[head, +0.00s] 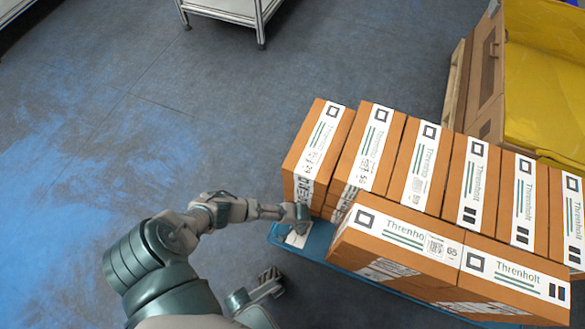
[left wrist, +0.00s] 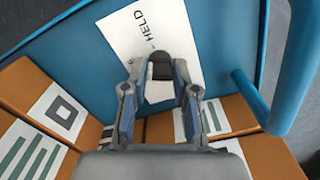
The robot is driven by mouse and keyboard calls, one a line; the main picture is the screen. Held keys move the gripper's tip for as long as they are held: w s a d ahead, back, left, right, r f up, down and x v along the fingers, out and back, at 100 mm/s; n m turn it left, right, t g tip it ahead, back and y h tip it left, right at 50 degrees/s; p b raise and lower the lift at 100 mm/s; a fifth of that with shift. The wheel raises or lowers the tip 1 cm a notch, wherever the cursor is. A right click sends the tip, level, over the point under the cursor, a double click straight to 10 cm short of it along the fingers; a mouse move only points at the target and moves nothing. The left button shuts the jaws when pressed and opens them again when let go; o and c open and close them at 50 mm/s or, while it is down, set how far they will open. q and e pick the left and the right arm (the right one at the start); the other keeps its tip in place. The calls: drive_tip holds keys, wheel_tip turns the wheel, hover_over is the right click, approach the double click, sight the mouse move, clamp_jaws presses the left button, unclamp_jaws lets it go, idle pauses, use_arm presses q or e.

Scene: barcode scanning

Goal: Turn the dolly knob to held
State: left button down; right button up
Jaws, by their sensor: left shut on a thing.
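The dolly (head: 320,240) is a blue platform loaded with orange-brown boxes. A white label (head: 296,237) lies on its near left corner. In the left wrist view the label (left wrist: 150,30) reads "HELD" beside a dash mark. My left gripper (head: 301,217) reaches down over this corner. In the left wrist view my left gripper (left wrist: 160,82) is shut on the small dark knob (left wrist: 160,66), with a finger on each side. The fingers partly hide the knob, and I cannot tell which way it points. The rest of the label's print is hidden.
Several Threnholt boxes (head: 408,222) stand close to the corner. A blue tube (left wrist: 293,70) rises beside the knob in the left wrist view. A yellow-lined bin (head: 540,95) stands at the upper right, a white-framed cart (head: 235,10) at the top. Floor to the left is clear.

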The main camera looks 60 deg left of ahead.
use_arm(q)
drive_tip(key=m, duration=0.2)
drive_tip(key=shift+m, duration=0.4)
drive_tip(key=m, duration=0.3)
drive_tip(key=shift+m, duration=0.3)
drive_tip(key=m, duration=0.4)
drive_tip(key=shift+w+m, duration=0.1)
drive_tip(key=shift+m, duration=1.2)
drive_tip(key=c, duration=0.9)
unclamp_jaws()
